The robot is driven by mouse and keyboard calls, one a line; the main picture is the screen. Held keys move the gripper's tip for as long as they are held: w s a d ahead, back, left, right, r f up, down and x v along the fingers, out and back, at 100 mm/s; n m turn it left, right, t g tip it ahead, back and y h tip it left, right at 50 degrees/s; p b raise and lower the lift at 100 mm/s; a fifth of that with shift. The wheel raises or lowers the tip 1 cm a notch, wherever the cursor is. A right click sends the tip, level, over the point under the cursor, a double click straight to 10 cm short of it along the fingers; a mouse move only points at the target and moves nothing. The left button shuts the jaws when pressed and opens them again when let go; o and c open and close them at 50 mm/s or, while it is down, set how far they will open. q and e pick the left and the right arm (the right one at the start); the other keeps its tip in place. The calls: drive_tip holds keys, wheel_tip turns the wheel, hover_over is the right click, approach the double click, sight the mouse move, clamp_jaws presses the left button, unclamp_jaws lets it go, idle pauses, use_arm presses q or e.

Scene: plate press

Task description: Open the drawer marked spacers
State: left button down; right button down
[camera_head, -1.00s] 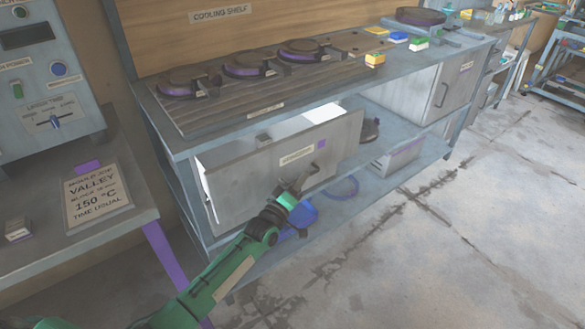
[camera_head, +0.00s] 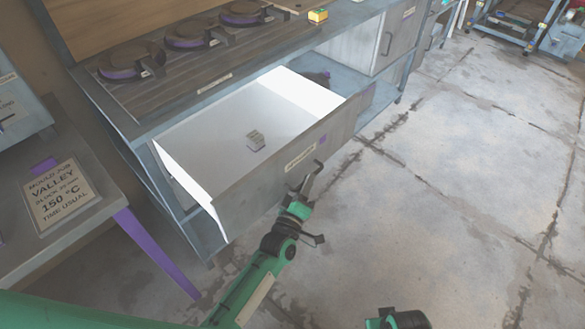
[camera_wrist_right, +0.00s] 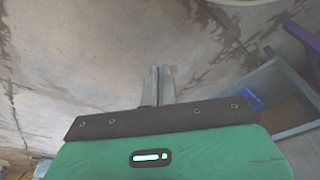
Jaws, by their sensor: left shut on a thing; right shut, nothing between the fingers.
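The drawer (camera_head: 262,187) under the bench top stands well open, its white inside showing in the head view. Its grey front carries a small label (camera_head: 301,158), too small to read surely, and a dark handle (camera_head: 319,166). My left gripper (camera_head: 309,179) is shut on the handle, in front of the drawer.
Round purple-rimmed moulds (camera_head: 190,36) stand on the bench top above the drawer. A closed cabinet door (camera_head: 398,35) is to the right. A table with a job card (camera_head: 58,196) and a purple leg (camera_head: 155,252) stands at the left. The concrete floor at right is clear.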

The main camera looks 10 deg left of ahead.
use_arm(q)
drive_tip(key=shift+s+d, duration=0.75)
drive_tip(key=shift+d, duration=0.15)
use_arm(e)
drive_tip(key=shift+s+f, duration=0.1)
drive_tip(key=shift+f, duration=0.45)
use_arm(q)
drive_tip(key=c, duration=1.5)
unclamp_jaws()
drive_tip(key=v, duration=1.3)
drive_tip(key=shift+s+a, duration=0.15)
drive_tip(key=shift+s, duration=0.2)
use_arm(e)
drive_tip(key=shift+w+r, duration=0.2)
drive_tip(key=shift+r, duration=0.35)
use_arm(q)
drive_tip(key=shift+f, duration=0.15)
use_arm(e)
drive_tip(key=shift+s+f, duration=0.2)
